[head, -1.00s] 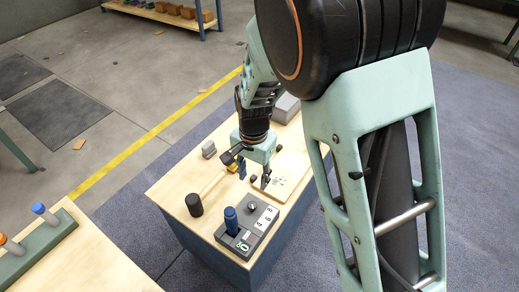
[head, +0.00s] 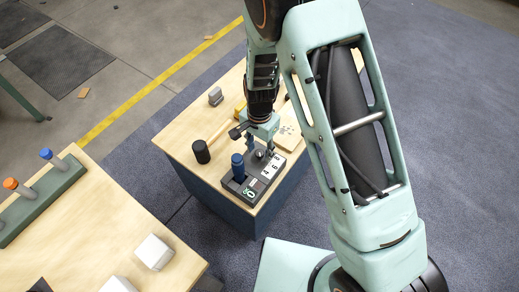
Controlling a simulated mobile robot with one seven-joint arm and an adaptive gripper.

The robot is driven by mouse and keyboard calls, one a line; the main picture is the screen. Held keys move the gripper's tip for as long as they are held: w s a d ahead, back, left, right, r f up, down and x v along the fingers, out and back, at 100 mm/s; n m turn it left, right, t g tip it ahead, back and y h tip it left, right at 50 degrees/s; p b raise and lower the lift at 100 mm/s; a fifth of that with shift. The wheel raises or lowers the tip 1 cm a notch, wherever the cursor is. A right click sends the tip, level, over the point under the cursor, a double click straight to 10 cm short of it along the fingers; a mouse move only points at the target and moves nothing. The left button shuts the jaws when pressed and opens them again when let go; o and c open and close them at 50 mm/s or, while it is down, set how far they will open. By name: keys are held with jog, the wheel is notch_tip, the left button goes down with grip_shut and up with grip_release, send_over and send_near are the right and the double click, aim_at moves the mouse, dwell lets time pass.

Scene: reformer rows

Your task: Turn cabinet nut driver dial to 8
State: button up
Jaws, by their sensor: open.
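The dark grey dial box (head: 229,188) sits on the wooden top of the cabinet, near its front edge. A blue-handled nut driver (head: 238,167) stands upright in it. A small dark knob (head: 260,155) is at its back, beside white plates (head: 269,168) with digits that look like 4, 6 and 8. The knob's setting is too small to read. My gripper (head: 262,147) is open and points down over the back of the box, with its fingers close to the knob. I cannot tell whether they touch it.
A black-headed mallet (head: 201,151) lies left of the box, and a grey block (head: 215,96) is farther back. A pale board (head: 287,120) lies behind my gripper. A second bench (head: 110,235) at the left holds a green rack (head: 45,205) and white blocks (head: 154,252).

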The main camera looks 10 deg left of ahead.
grip_shut()
dwell(0.4)
jog(key=shift+f+n, duration=0.1)
jog(key=shift+n, duration=0.3)
jog(key=n+b, duration=0.1)
jog(key=n, duration=0.2)
jog(key=n+b, duration=0.1)
jog(key=n, duration=0.4)
jog(key=shift+b, duration=0.35)
jog(key=n, duration=0.4)
jog(key=shift+n+b, duration=0.3)
jog(key=shift+b, duration=0.1)
jog(key=shift+n, duration=2.3)
